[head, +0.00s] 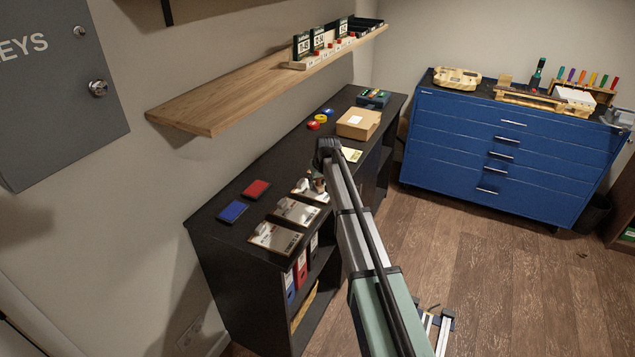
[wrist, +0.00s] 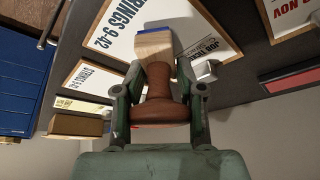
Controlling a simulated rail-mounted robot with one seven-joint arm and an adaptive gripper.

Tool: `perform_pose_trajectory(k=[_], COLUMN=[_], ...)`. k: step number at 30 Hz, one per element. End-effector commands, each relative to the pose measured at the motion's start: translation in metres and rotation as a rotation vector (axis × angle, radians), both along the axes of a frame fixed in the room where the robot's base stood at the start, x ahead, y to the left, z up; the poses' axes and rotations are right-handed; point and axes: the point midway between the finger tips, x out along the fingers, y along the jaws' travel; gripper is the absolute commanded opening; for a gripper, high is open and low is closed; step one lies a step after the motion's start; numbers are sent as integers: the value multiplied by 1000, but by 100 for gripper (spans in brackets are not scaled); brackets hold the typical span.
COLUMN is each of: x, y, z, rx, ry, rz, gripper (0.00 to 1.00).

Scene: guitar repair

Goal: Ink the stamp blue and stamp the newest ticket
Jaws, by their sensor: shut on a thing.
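My gripper (wrist: 160,105) is shut on the stamp, with a finger on each side of its brown handle (wrist: 158,82). The stamp's pale wooden block (wrist: 153,46) points away from my wrist, and its far end is blue. In the head view my gripper (head: 317,182) is over the far ticket (head: 310,196), mostly hidden by my arm. Two more tickets, a middle one (head: 297,212) and a near one (head: 274,239), lie in a row on the black cabinet. The blue ink pad (head: 232,212) and red ink pad (head: 257,189) lie left of them.
A cardboard box (head: 358,123), a small yellow note (head: 352,154) and colored tape rolls (head: 320,118) are farther back on the cabinet (head: 215,229). A wooden shelf (head: 215,112) overhangs its wall side. A blue drawer chest (head: 500,150) stands at the back right.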

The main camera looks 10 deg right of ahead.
Motion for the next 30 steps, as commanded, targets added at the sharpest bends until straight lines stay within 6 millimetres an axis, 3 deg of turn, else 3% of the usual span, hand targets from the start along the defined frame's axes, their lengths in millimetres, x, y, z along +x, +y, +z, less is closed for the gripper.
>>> perform_pose_trajectory(k=[30], x=[0], y=[0], z=[-9], rx=[0], ry=[0], rz=[0], gripper=[15])
